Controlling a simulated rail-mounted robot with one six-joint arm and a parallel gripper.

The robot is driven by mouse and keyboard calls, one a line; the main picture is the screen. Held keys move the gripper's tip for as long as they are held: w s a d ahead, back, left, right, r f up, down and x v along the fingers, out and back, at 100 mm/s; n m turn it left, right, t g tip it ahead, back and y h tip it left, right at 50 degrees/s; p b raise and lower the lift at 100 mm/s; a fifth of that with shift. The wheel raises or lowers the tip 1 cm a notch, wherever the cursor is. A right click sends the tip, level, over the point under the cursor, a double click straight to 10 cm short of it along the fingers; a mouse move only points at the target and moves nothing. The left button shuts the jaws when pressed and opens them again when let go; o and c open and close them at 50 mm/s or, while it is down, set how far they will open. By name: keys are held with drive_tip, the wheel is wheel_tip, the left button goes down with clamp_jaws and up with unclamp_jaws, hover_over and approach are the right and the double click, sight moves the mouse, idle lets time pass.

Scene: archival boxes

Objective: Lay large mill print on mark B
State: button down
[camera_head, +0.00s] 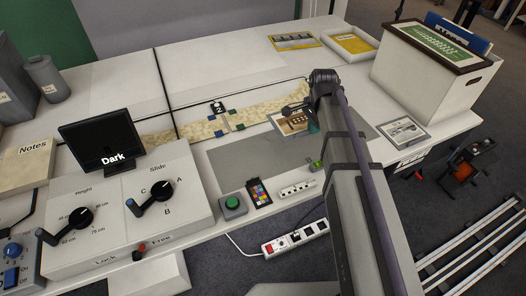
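My gripper (300,110) is small and dark in this view, at the end of my arm right of the middle. It is over or at a print with a brownish picture (291,124), near the back edge of the grey mat (250,160). I cannot tell whether it touches or holds this print, or whether its fingers are open. Another print with a grey building-like picture (404,131) lies on the table to the right. Which print is the large mill print is not clear. No mark B is readable on the table; my arm hides part of the mat.
A control box with a slide knob lettered A, B, C (160,190) and a screen reading "Dark" (100,142) stand left. A patterned strip (265,110) runs behind the mat. A large white box (425,85) stands right. A green button (233,203) and colour card (259,193) lie in front.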

drive_tip(key=shift+s+a, duration=0.15)
drive_tip(key=shift+a, duration=0.05)
drive_tip(key=shift+d+f, duration=0.2)
drive_tip(key=shift+f, duration=0.1)
drive_tip(key=b, duration=0.6)
hover_over(310, 153)
wheel_tip(310, 153, down, 6)
wheel_tip(310, 153, down, 4)
drive_tip(key=b, duration=0.4)
drive_tip(key=shift+f+b, duration=0.1)
drive_tip(key=shift+b, duration=0.2)
drive_tip(key=shift+r+p, duration=0.3)
drive_tip(key=shift+f, duration=0.25)
drive_tip(key=c, duration=1.4)
unclamp_jaws()
drive_tip(key=shift+r, duration=0.1)
drive_tip(key=shift+o, duration=0.2)
